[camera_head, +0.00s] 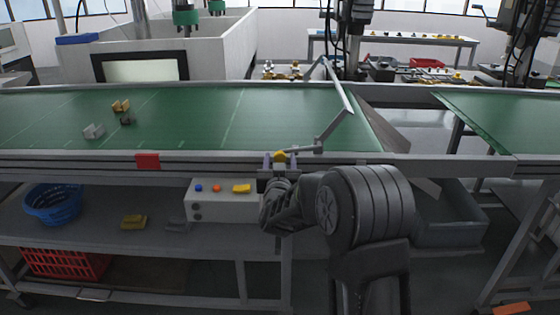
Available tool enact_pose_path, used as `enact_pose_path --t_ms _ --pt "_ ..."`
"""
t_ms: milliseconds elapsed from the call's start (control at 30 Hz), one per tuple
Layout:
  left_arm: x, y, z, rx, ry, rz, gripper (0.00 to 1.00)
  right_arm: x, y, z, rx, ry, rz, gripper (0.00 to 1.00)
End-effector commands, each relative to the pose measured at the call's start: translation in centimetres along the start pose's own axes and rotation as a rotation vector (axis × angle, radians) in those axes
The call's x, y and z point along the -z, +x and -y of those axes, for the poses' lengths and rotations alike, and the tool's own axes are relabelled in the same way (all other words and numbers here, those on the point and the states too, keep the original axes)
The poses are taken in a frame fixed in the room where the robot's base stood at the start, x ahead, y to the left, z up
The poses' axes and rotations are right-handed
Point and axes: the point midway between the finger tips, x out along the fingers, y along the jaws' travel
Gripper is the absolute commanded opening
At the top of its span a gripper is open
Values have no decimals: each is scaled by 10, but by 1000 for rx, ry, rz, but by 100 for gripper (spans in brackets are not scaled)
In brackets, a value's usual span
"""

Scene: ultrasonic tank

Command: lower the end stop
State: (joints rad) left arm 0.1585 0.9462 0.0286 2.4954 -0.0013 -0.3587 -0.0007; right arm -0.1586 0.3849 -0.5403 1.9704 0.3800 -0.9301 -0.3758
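The end stop (338,88) is a grey bar set at an angle over the right end of the green conveyor belt (200,118). Its thin crank arm bends down to a pivot at the belt's near rail, and a short lever runs left to a yellow knob (280,155). The bar looks raised above the belt. My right gripper (280,160) is at the near rail, its fingertips apart on either side of the yellow knob. I cannot tell whether they touch it. My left gripper is not in view.
A grey control box (222,207) with coloured buttons sits on the shelf below the rail. Small parts (94,131) lie on the belt's left. A red block (147,161) is on the rail. A blue basket (52,203) and red crate (65,264) are lower left.

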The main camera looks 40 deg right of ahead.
Motion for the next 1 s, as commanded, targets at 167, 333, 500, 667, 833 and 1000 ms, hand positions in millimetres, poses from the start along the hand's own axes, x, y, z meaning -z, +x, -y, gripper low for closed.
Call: enact_pose_path --t_ms 167,333,500,667,833,1000 --pt "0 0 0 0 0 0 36 0 0 0 0 0 0 37" --pt "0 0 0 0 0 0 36 0 0 0 0 0 0 24" --pt "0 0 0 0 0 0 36 0 0 0 0 0 0 10" --pt "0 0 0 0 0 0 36 0 0 0 0 0 0 0" --pt "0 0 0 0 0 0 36 0 0 0 0 0 0 0" --pt "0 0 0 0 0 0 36 0 0 0 0 0 0 0"
